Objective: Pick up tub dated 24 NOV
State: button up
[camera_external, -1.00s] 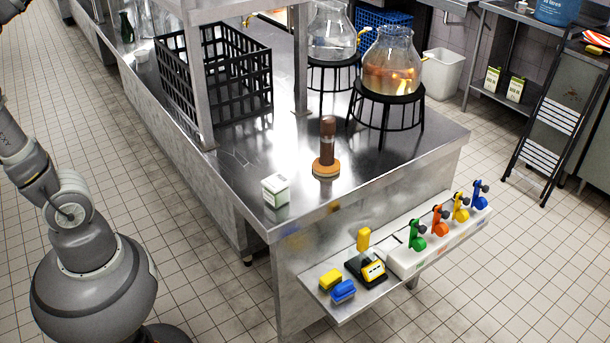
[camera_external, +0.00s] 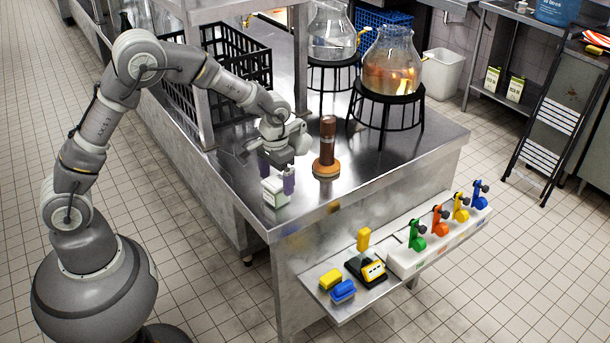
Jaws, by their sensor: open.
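A small white tub (camera_external: 275,192) with a green mark stands near the front left corner of the steel counter (camera_external: 385,165). Its date is too small to read. My gripper (camera_external: 276,178) is open, pointing down at the tub. The gripper hides part of the tub's top.
A brown-handled tool on an orange round base (camera_external: 326,168) stands close to the right of the gripper. A black crate (camera_external: 245,75) and a steel post (camera_external: 197,80) stand behind the arm. Glass jars (camera_external: 392,65) sit on black stands. A lower shelf (camera_external: 340,300) holds coloured items.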

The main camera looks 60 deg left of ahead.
notch_tip(320, 180, down, 6)
jog(key=b, duration=0.2)
jog(key=shift+a+r+b, duration=0.15)
jog(key=shift+r+b, duration=0.1)
jog(key=shift+b, duration=0.1)
jog(key=shift+r, duration=0.15)
jog(key=c, duration=1.2)
jog(key=shift+r, duration=0.15)
